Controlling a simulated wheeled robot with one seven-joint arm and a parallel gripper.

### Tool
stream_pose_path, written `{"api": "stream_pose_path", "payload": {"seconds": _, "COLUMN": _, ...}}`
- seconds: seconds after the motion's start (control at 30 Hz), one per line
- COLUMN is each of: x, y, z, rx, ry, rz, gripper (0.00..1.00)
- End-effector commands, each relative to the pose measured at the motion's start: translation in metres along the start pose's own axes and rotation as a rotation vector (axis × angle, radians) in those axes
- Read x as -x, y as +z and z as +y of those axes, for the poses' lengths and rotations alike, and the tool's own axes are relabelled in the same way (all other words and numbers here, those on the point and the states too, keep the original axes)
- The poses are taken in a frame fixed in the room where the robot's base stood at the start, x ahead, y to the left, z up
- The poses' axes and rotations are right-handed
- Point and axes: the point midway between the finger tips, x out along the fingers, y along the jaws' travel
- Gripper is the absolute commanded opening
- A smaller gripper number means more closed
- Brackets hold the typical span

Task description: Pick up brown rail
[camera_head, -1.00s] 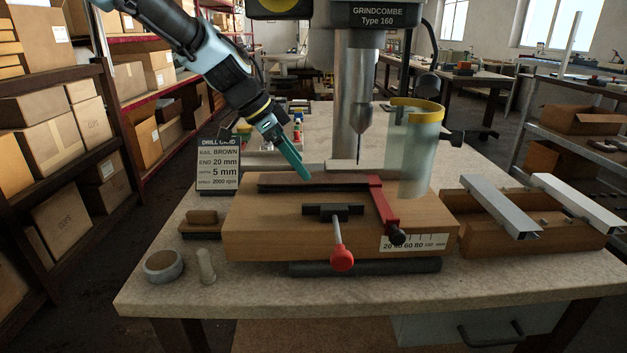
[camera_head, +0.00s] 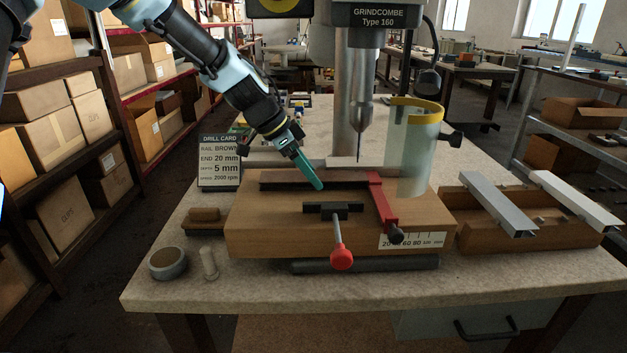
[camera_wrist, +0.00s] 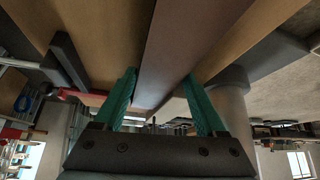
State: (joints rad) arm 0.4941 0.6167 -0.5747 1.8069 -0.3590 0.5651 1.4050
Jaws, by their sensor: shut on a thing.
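The brown rail (camera_head: 342,184) lies along the back of the wooden drill fixture (camera_head: 270,228), with its right end by the red stop arm (camera_head: 381,205). In the wrist view the rail (camera_wrist: 187,45) runs between the two green fingers. My gripper (camera_head: 318,186) reaches down from the upper left and is shut on the rail. In the head view the fingers hide part of the rail, and only one finger shows clearly. The rail appears to be still on the fixture; I cannot tell whether there is a gap beneath it.
The drill bit (camera_head: 358,147) hangs above the fixture, with a clear yellow-rimmed guard (camera_head: 414,150) to its right. A red-knobbed clamp (camera_head: 341,257) stands in front. A wooden tray (camera_head: 480,240) with pale rails is at right. A drill card (camera_head: 219,162) stands at left.

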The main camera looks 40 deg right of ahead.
Motion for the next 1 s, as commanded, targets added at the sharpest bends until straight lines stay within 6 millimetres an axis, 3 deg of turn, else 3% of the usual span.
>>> {"api": "stream_pose_path", "payload": {"seconds": 0.03, "x": 0.0, "y": 0.0, "z": 0.0, "rx": 0.0, "ry": 0.0, "rz": 0.0, "gripper": 0.51}}
{"api": "stream_pose_path", "payload": {"seconds": 0.37, "x": 0.0, "y": 0.0, "z": 0.0, "rx": 0.0, "ry": -0.001, "rz": 0.0, "gripper": 0.13}}
{"api": "stream_pose_path", "payload": {"seconds": 0.77, "x": 0.007, "y": 0.002, "z": -0.002, "rx": 0.001, "ry": -0.005, "rz": 0.001, "gripper": 0.12}}
{"api": "stream_pose_path", "payload": {"seconds": 1.0, "x": 0.037, "y": 0.015, "z": -0.003, "rx": 0.004, "ry": -0.009, "rz": 0.001, "gripper": 0.11}}
